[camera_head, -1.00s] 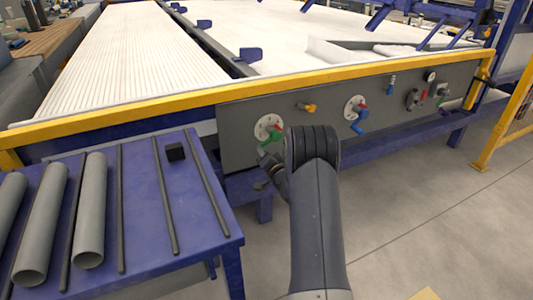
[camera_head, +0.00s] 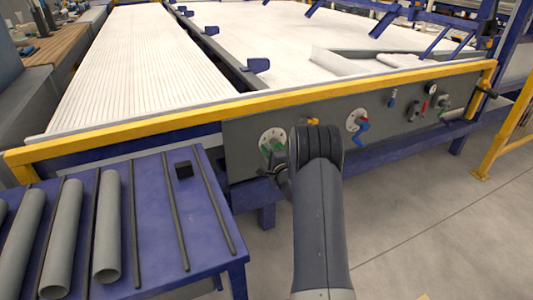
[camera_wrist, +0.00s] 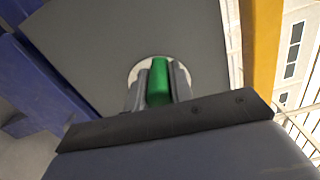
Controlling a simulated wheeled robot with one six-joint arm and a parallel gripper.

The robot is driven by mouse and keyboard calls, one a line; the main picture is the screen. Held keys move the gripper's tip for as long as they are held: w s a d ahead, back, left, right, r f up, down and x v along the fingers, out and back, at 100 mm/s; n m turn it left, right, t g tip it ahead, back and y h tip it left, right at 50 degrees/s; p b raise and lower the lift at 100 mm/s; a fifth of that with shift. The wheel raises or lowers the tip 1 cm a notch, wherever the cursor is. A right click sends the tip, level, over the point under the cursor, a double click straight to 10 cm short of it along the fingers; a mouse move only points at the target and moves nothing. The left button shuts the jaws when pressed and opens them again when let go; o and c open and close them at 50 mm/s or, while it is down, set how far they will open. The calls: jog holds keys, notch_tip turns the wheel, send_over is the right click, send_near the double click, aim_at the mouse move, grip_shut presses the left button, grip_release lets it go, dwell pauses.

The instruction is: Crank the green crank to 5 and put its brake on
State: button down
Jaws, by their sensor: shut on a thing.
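The green crank (camera_head: 268,150) sits on a round white dial (camera_head: 268,136) on the dark grey panel, left of my arm. My gripper (camera_head: 279,168) is at the crank, partly hidden by my own wrist. In the wrist view, the green crank handle (camera_wrist: 159,80) stands between the two grey fingers of my gripper (camera_wrist: 158,88), which are shut on it. The white dial (camera_wrist: 139,68) shows behind the fingers. The dial's numbers are too small to read, and I cannot tell the state of the brake.
A blue crank (camera_head: 361,130) with a red part is on the panel to the right, with several other fittings beyond. A yellow rail (camera_head: 190,103) runs above the panel.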

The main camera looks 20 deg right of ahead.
jog(key=shift+d+r+m+p, duration=0.2)
jog(key=shift+r+m+p, duration=0.1)
jog(key=shift+r+m, duration=0.25)
jog(key=c, duration=1.3)
grip_release()
jog(key=shift+f, duration=0.1)
jog(key=shift+o, duration=0.2)
jog(key=s+p, duration=0.1)
jog(key=s, duration=0.9)
jog(key=shift+s+p, duration=0.35)
jog(key=shift+c, duration=0.4)
